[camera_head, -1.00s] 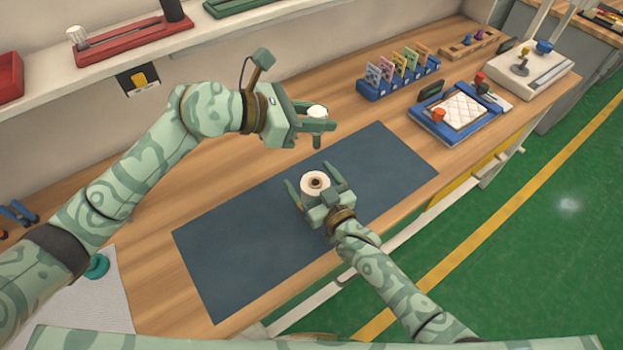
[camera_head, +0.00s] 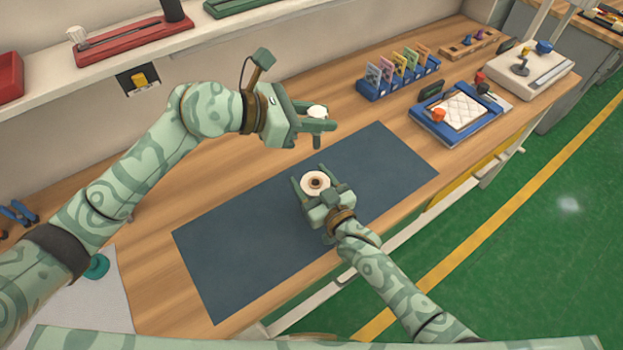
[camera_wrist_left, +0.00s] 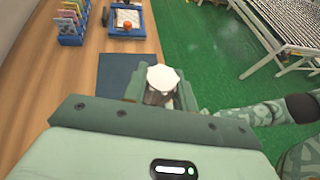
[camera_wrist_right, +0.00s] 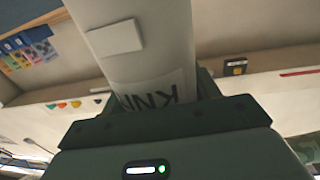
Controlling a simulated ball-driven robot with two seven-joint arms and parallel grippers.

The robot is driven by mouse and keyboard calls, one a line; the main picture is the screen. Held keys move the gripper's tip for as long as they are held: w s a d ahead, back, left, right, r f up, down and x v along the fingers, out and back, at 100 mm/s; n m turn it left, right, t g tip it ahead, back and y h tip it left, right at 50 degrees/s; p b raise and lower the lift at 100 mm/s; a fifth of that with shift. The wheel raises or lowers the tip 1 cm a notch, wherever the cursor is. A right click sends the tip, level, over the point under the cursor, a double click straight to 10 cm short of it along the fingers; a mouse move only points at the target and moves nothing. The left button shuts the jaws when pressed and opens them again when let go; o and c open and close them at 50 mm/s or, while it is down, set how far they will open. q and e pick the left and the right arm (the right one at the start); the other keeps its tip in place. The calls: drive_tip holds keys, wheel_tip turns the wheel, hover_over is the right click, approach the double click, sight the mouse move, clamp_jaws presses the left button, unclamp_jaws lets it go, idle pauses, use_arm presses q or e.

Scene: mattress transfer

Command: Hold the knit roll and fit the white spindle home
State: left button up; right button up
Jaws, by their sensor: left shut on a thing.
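The white spindle (camera_head: 317,111) is held in my left gripper (camera_head: 318,118), above the back part of the dark mat. Its pale top also shows in the left wrist view (camera_wrist_left: 162,77); its lower end is hidden. The knit roll (camera_head: 309,190) stands on the mat with its round end and dark central hole facing up. My right gripper (camera_head: 313,184) has its fingers close along both sides of the roll and looks shut on it. The white roll with dark lettering fills the space between the fingers in the right wrist view (camera_wrist_right: 140,45). The spindle is apart from the roll.
The dark mat (camera_head: 240,240) is otherwise clear. A blue card rack (camera_head: 400,80) and a blue tray with a quilted white pad (camera_head: 460,110) stand to the right. A shelf (camera_head: 130,50) with red holders runs along the wall. The bench's front edge is near the right arm.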

sight(316, 148)
use_arm(q)
drive_tip(key=shift+f, duration=0.1)
idle(0.3)
wheel_tip(316, 148, down, 5)
drive_tip(key=shift+r+n+t+y, duration=0.2)
drive_tip(key=shift+n+t+y, duration=0.2)
drive_tip(key=shift+n+t, duration=0.55)
drive_tip(key=shift+f, duration=2.9)
drive_tip(key=shift+f, duration=3.05)
drive_tip(key=o, duration=1.1)
drive_tip(key=shift+o, duration=0.2)
drive_tip(key=shift+s, duration=0.1)
drive_tip(key=shift+a, duration=0.1)
